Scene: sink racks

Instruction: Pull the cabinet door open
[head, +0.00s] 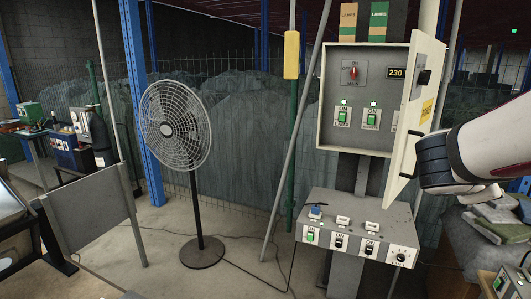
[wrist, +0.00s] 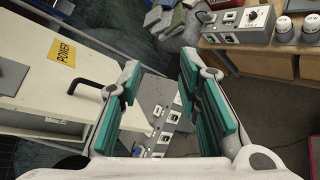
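The cabinet (head: 327,112) is a pale grey box on a post in the head view, its switches visible inside. Its cream door (head: 402,135) stands swung well out at the right side, with a yellow label and a black handle (head: 424,77). In the wrist view the door (wrist: 35,95) fills the left, with its "POWER" label and black handle (wrist: 92,84). My gripper (wrist: 160,72) has two teal-padded fingers spread apart with nothing between them; the handle is left of both. In the head view my wrist is beside the door's lower part; the fingers are largely hidden.
A grey switch console (head: 355,228) sits below the cabinet. A standing fan (head: 175,128) and a grey panel (head: 90,215) are to the left. Another console (wrist: 238,22) lies on a wooden bench in the wrist view. Floor (head: 235,275) is open between fan and console.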

